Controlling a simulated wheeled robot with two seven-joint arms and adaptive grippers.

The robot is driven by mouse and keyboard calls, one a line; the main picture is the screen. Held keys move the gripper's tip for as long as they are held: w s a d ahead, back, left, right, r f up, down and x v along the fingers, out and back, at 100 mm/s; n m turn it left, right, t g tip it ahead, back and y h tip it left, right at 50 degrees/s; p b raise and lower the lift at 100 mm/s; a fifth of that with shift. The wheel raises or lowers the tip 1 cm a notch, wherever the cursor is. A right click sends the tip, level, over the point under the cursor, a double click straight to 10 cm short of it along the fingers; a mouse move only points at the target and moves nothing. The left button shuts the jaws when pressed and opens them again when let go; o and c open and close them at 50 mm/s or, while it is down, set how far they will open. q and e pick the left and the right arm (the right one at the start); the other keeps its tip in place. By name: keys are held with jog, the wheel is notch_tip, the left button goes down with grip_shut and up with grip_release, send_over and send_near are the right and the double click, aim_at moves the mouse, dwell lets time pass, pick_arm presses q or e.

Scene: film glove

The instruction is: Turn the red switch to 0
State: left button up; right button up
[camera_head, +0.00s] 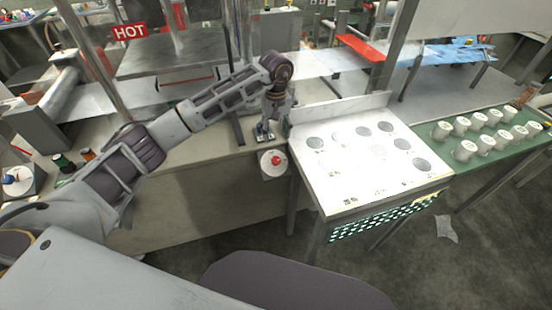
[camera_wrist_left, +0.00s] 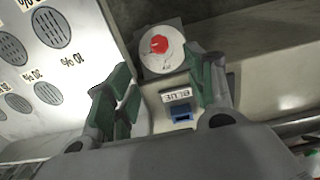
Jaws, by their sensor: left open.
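The red switch (camera_head: 276,160) is a red knob on a round pale dial, on a box at the front edge of the bench, just left of the white perforated table. In the left wrist view the red switch (camera_wrist_left: 159,44) sits at the top, beyond the fingertips. The dial markings are too small to read. My left gripper (camera_head: 265,132) is above and behind the switch, pointing down, apart from it. In the left wrist view the left gripper (camera_wrist_left: 162,85) has its green-padded fingers spread with nothing between them. My right gripper does not show.
A BLUE label (camera_wrist_left: 177,95) and a small blue part (camera_wrist_left: 181,115) lie below the fingers. The white table (camera_head: 352,190) with grey discs stands right of the switch. A green table (camera_head: 440,135) holds several white cups. Another dial box (camera_head: 18,180) is at far left.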

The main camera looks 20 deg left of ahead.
aim_at(276, 159)
pick_arm(q)
notch_tip(276, 159, down, 12)
jog(key=shift+d+r+p, duration=0.1)
jog(key=shift+r+p, duration=0.1)
jog(key=shift+p, duration=0.6)
jog(key=shift+f, duration=1.15)
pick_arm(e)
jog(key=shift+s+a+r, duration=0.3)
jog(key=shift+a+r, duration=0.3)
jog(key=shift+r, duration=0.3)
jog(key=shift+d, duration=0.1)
pick_arm(q)
jog(key=shift+c, duration=0.3)
jog(key=c, duration=0.9)
jog(key=shift+c, duration=0.2)
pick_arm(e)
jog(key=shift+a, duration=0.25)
